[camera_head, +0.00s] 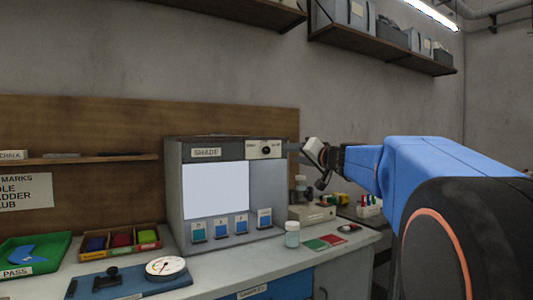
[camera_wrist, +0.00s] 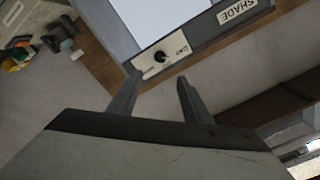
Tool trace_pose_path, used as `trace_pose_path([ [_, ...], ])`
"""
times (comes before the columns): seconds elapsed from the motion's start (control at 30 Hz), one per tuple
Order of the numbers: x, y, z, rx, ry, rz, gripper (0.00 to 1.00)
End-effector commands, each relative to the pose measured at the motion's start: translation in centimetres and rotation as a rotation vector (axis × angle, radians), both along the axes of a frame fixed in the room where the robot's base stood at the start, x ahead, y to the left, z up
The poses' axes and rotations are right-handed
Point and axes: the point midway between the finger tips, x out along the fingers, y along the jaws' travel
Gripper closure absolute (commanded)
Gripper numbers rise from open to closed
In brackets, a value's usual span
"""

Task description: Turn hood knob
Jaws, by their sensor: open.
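The hood is a grey box (camera_head: 174,205) labelled SHADE, with a bright white panel inside, on the bench. Its knob (camera_head: 266,150) is a small dark dial on a pale plate at the top right of the front. In the wrist view the knob (camera_wrist: 160,57) shows upside down, just beyond the gap between my fingertips. My gripper (camera_head: 292,149) is to the right of the knob in the head view. In the wrist view my gripper (camera_wrist: 159,77) is open with nothing between its fingers. The fingers look apart from the knob; the exact distance is unclear.
A white-lidded jar (camera_head: 292,234) stands before the hood's right side. Green and red swatches (camera_head: 325,242) lie beside it. A round dial gauge (camera_head: 166,268) and a tray of coloured pieces (camera_head: 120,241) are to the left. A shelf (camera_head: 380,48) with bins hangs above.

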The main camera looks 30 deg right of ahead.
Motion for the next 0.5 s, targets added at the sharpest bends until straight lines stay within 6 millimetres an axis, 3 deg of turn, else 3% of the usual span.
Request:
trace_pose_path([
  [0.5,8.7,0.5,-0.1,0.001,0.003,0.005,0.55],
])
